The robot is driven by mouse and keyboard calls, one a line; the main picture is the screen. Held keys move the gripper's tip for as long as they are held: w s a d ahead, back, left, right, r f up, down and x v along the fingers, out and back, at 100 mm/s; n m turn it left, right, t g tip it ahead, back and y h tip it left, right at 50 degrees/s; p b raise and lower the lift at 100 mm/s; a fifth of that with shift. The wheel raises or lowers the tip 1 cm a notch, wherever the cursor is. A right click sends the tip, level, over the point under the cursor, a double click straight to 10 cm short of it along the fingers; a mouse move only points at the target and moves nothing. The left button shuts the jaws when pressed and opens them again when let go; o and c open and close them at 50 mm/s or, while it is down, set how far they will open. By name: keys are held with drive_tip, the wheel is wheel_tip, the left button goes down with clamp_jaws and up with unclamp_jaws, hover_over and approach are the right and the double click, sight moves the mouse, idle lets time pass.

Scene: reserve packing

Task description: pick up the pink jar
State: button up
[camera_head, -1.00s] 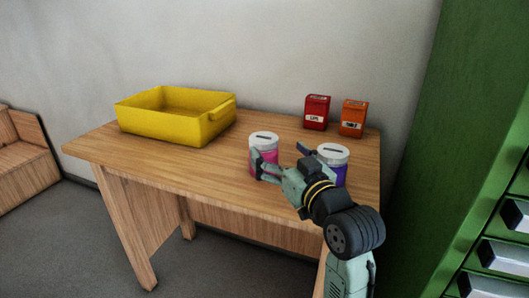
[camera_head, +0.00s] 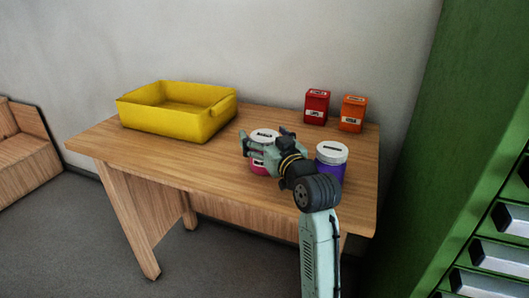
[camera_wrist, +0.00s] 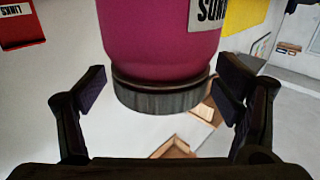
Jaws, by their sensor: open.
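The pink jar (camera_head: 258,168) with a white slotted lid stands upright on the wooden table, partly hidden behind my gripper in the head view. In the wrist view the pink jar (camera_wrist: 160,40) appears upside down, its ribbed lid between my two fingers. My gripper (camera_head: 268,141) is open, with a finger on either side of the jar near its lid. In the wrist view the fingers of my gripper (camera_wrist: 162,88) show gaps to the lid on both sides.
A purple jar (camera_head: 330,170) with a white lid stands close to the right of my gripper. A red box (camera_head: 317,108) and an orange box (camera_head: 352,115) stand at the back right. A yellow bin (camera_head: 165,123) sits on the table (camera_head: 130,150) at the left.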

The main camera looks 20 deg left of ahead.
drive_tip(key=c, duration=1.7)
